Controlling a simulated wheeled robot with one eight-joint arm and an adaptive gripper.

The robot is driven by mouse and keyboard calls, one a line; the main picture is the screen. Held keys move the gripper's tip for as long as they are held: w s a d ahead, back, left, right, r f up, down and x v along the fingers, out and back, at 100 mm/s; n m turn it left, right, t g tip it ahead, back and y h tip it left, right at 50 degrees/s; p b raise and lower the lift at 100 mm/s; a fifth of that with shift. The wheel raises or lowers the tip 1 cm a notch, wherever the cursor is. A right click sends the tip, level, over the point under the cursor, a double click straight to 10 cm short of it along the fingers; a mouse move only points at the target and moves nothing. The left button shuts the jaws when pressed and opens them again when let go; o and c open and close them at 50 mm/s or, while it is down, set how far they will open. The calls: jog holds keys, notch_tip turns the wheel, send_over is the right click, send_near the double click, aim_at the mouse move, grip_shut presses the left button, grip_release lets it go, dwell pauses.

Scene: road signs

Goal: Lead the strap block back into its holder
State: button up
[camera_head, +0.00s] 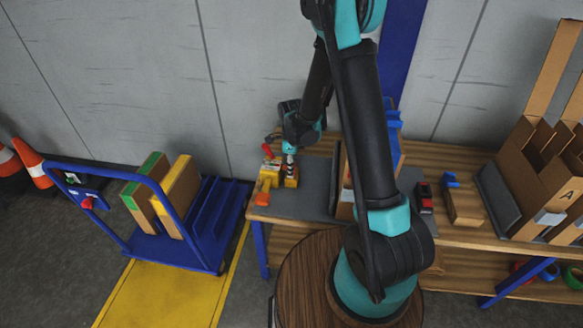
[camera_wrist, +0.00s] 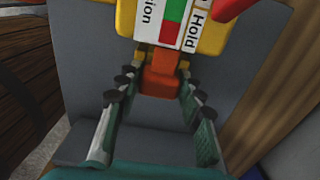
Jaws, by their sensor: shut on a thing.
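My gripper (camera_head: 290,160) reaches down to the left end of the workbench, over the grey mat. In the wrist view my gripper (camera_wrist: 160,74) is shut on an orange block, which I take to be the strap block (camera_wrist: 160,83), with a finger on each side. The block is right up against a yellow device (camera_wrist: 128,17) with a white label reading "Hold" and a red part at its upper right. Whether the block is seated in this device, or just touches it, I cannot tell. In the head view the yellow device (camera_head: 268,175) has a red lever.
Another orange piece (camera_head: 263,199) lies at the bench's left corner. A blue trolley (camera_head: 170,245) with cartons stands to the left. Right along the bench are a black-and-red item (camera_head: 424,197) and cardboard bins (camera_head: 535,165). The grey mat (camera_head: 312,195) has bare room.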

jog(key=o, duration=1)
notch_tip(320, 180, up, 12)
jog(key=shift+s, duration=0.15)
